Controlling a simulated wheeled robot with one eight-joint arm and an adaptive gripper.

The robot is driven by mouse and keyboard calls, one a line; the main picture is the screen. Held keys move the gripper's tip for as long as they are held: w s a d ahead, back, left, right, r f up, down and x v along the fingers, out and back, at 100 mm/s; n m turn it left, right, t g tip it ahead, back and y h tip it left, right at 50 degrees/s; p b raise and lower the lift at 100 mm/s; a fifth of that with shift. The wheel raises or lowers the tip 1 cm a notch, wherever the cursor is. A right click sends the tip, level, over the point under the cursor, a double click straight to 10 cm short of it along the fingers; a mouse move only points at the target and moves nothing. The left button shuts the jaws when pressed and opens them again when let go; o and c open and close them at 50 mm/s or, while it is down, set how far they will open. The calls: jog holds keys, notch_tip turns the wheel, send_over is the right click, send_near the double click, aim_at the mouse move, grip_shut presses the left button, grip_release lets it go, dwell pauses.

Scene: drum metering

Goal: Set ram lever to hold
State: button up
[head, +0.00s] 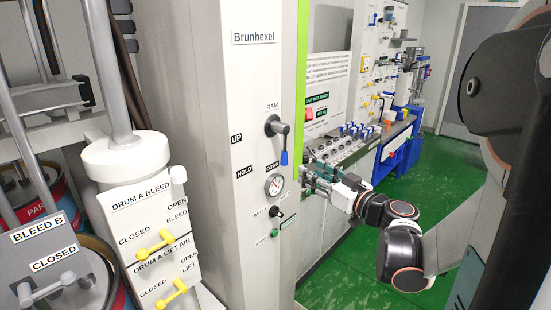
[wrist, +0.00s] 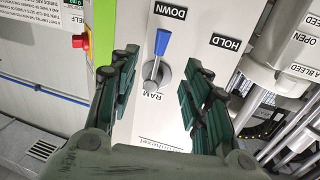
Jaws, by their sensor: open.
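The ram lever (head: 284,157) has a blue grip and a grey round pivot on the front of the pale Brunhexel column. Its grip hangs down toward the DOWN label (head: 273,175). The HOLD label (head: 244,171) is at lower left of the pivot and UP is above it. In the wrist view the ram lever (wrist: 162,43) points at DOWN (wrist: 169,12), with HOLD (wrist: 225,42) to the right. My gripper (wrist: 166,68) is open and empty, its fingers appearing on either side of the lever. In the head view my gripper (head: 306,171) is right of and below the lever.
A pressure gauge (head: 274,185), a black knob (head: 277,212) and a green button (head: 274,233) sit below the lever. Yellow drum valve handles (head: 155,242) are at left. A red stop button (wrist: 82,41) shows in the wrist view. Green floor at right is clear.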

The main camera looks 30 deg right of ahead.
aim_at(287, 159)
jog(key=w, duration=0.4)
jog(key=w+a+b, duration=0.1)
jog(key=w, duration=0.3)
jog(key=w+a, duration=0.1)
jog(key=w, duration=0.4)
jog(key=shift+w, duration=0.1)
jog(key=shift+a, duration=0.1)
grip_shut()
